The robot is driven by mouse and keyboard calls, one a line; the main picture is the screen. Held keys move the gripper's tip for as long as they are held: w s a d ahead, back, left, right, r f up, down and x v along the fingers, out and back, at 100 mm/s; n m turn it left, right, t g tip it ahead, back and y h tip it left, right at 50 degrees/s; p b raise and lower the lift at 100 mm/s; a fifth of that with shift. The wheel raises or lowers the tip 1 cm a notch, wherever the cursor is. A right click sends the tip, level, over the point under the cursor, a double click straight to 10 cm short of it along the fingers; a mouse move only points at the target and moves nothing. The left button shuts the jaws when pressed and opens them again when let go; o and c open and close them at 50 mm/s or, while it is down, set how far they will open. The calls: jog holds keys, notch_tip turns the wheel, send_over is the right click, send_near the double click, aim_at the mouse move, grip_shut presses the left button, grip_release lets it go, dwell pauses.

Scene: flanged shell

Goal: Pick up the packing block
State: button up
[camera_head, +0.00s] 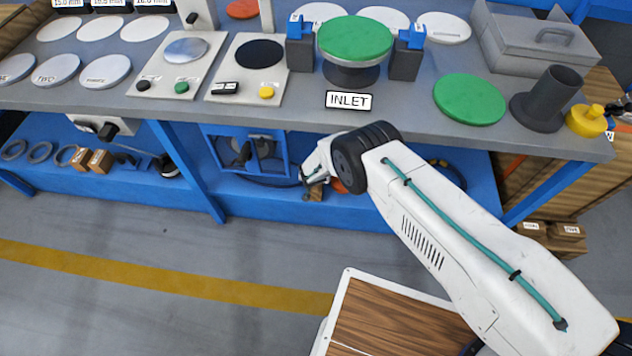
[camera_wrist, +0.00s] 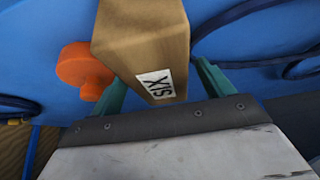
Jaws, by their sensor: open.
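A tan wooden packing block (camera_wrist: 145,45) with a white label reading "SIX" fills the upper middle of the wrist view. It lies on the blue lower shelf, and a small part of it (camera_head: 315,194) shows in the head view below my gripper (camera_head: 317,178). My gripper's teal fingers (camera_wrist: 160,88) stand open on either side of the block's near end. The right finger appears slightly apart from it; whether the left one touches cannot be told.
An orange knobbed part (camera_wrist: 82,70) lies close left of the block. Dark blue cable loops (camera_wrist: 290,60) lie to the right. The grey bench top (camera_head: 300,112) overhangs the shelf. Two more brown blocks (camera_head: 90,160) sit at the shelf's left.

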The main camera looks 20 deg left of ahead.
jog(key=shift+f, duration=0.2)
dwell(0.3)
jog(key=c, duration=1.3)
jog(key=shift+r, duration=0.2)
